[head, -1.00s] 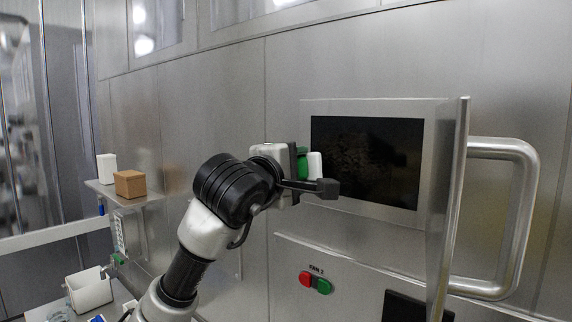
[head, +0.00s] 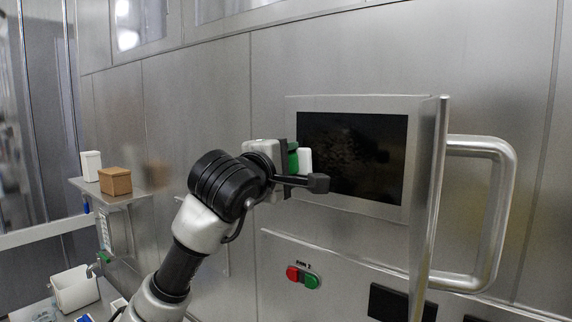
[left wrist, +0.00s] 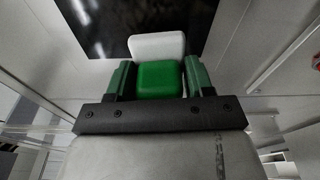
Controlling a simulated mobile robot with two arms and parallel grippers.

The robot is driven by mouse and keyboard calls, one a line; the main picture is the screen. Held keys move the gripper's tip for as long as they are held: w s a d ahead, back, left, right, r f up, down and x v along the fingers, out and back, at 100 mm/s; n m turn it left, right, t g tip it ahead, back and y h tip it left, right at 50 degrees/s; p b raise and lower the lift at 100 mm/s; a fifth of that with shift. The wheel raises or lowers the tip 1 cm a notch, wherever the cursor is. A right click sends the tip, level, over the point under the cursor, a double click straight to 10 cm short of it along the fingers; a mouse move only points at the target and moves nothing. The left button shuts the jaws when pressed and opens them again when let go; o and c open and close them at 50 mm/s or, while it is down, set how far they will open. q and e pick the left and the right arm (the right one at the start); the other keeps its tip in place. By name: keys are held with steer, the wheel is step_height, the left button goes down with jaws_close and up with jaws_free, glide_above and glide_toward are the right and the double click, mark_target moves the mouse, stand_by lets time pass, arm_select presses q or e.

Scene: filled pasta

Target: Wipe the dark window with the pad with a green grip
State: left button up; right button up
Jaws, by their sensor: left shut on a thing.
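The dark window (head: 358,150) is a black panel in a steel frame on the wall, with a faint brownish smudge near its middle. My left gripper (head: 298,168) is shut on the pad's green grip (head: 293,158). The pad's white face (head: 305,160) points toward the window, by its left edge. In the left wrist view the green grip (left wrist: 160,79) sits between the fingers, and the white pad (left wrist: 157,46) overlaps the lower part of the dark window (left wrist: 110,28). I cannot tell whether the pad touches the glass. My right gripper is not in view.
An open steel door (head: 428,200) with a large handle (head: 497,205) stands out right of the window. Red and green buttons (head: 302,277) are below. A shelf (head: 125,196) at left holds a brown block (head: 115,181) and a white block (head: 91,165). A white bin (head: 76,290) is lower left.

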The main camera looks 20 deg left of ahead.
arm_select(q)
steer(key=shift+w+d, duration=0.3)
steer(key=shift+w, duration=0.45)
